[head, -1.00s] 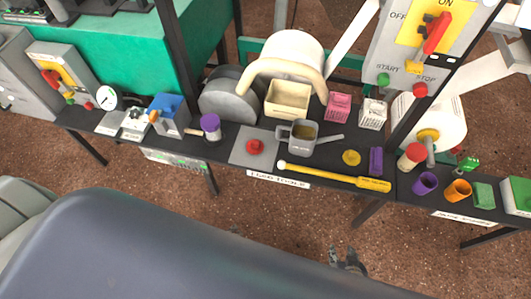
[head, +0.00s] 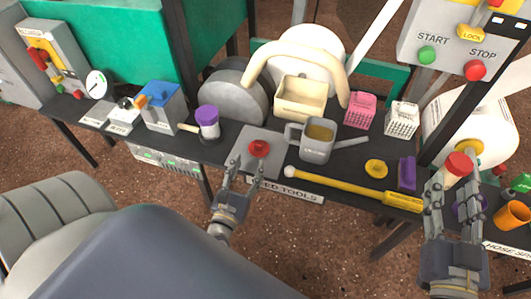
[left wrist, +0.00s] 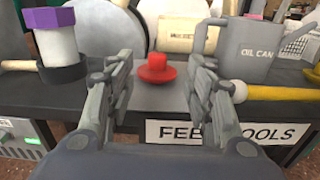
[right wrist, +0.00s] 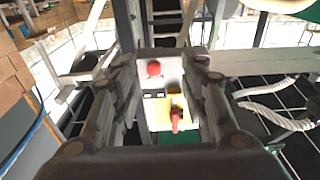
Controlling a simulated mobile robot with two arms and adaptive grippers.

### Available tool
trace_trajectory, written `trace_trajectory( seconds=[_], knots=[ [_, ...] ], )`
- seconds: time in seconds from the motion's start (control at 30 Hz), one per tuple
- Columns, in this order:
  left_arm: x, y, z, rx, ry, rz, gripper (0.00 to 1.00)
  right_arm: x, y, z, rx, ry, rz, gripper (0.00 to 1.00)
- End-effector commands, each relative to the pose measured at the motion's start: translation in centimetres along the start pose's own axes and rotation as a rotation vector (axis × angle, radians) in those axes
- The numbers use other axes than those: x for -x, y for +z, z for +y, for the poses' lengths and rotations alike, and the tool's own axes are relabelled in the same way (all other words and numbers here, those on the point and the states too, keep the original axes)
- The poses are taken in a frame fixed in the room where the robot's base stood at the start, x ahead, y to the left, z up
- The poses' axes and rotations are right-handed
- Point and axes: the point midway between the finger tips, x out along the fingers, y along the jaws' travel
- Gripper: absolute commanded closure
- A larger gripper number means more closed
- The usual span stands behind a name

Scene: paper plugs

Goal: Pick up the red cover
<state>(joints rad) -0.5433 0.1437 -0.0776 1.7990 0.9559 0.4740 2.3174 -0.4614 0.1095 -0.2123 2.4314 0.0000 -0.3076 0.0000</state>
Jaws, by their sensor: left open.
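The red cover (head: 259,149) is a small red disc with a raised knob. It sits on a grey square plate (head: 272,137) at the front of the dark bench. In the left wrist view the cover (left wrist: 157,70) shows between the fingers, a little beyond their tips. My left gripper (head: 242,164) is open and empty, just in front of the cover at the bench edge. My right gripper (head: 455,180) has its fingers apart, in front of a red-topped cylinder (head: 458,166) at the right. In the right wrist view it (right wrist: 170,85) faces a control panel, with nothing held.
A purple-topped cylinder (head: 207,122) stands left of the cover. A cream box (head: 300,97) and a grey wheel (head: 233,95) stand behind.

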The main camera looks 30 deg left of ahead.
Motion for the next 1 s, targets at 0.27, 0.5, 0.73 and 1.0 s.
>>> trace_trajectory(
  seconds=[0.27,0.5,0.73,1.0],
  knots=[
    [-3.8,0.2,0.1,0.019,0.006,-0.009,0.52,0.0,-1.5,-0.2,-0.001,-0.004,0.068,0.60],
    [-5.7,0.1,0.1,0.017,0.005,-0.006,0.52,0.1,-2.2,-0.3,-0.002,-0.005,0.107,0.60],
    [-7.8,-0.4,0.3,0.015,0.004,-0.008,0.52,0.3,-4.5,-0.6,-0.006,-0.012,0.232,0.60],
    [-10.6,-0.5,0.3,0.016,0.004,-0.005,0.52,0.9,-6.8,-0.8,-0.011,-0.019,0.350,0.60]
  ],
)
